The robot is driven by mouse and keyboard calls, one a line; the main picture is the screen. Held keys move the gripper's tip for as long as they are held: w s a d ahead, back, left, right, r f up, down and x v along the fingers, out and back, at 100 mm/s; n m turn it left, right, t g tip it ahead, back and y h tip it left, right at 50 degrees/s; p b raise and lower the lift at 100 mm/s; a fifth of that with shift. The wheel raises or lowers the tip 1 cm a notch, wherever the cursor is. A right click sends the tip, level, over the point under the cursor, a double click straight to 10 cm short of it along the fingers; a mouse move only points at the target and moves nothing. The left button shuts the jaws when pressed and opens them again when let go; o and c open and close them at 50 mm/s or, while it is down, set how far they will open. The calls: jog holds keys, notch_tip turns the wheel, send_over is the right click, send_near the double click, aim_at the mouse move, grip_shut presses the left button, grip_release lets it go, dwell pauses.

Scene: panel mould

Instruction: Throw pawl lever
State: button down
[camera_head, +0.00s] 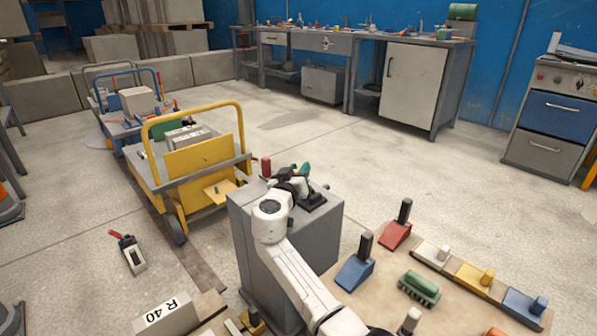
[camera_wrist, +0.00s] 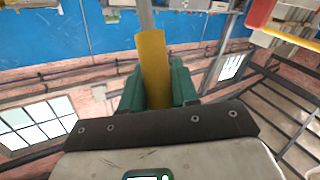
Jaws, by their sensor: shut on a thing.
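My gripper (camera_wrist: 158,88) has green fingers, closed on both sides of a yellow sleeve (camera_wrist: 153,62) on a grey rod in the wrist view. This looks like the grip of the pawl lever. The rod runs up out of the frame, and the lever's base does not show. In the head view my gripper (camera_head: 302,176) is over the top of a grey block (camera_head: 285,235). My white arm and wrist hide what it holds there. A short red handle (camera_head: 266,167) stands at the block's back left corner, apart from my gripper.
A tan board (camera_head: 450,312) at right carries a blue wedge (camera_head: 355,272) and a red wedge (camera_head: 395,234) with black handles, plus a green ribbed part (camera_head: 419,288). A yellow cart (camera_head: 200,160) stands behind left. A loose lever box (camera_head: 132,256) lies on the floor.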

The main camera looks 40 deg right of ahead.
jog(key=d+r+m+g+y+p, duration=0.1)
jog(key=p, duration=0.1)
jog(key=shift+d+p, duration=0.3)
jog(key=shift+d, duration=0.1)
jog(key=d+f+m+g+y+p, duration=0.2)
jog(key=d+m+y+p, duration=0.1)
jog(key=d+y+p, duration=0.5)
jog(key=shift+w+d+f+y, duration=0.25)
jog(key=shift+d+y, duration=0.35)
jog(key=shift+d, duration=0.15)
jog(key=shift+s, duration=0.1)
jog(key=c, duration=0.9)
grip_release()
jog(key=shift+d, duration=0.1)
jog(key=shift+p, duration=0.3)
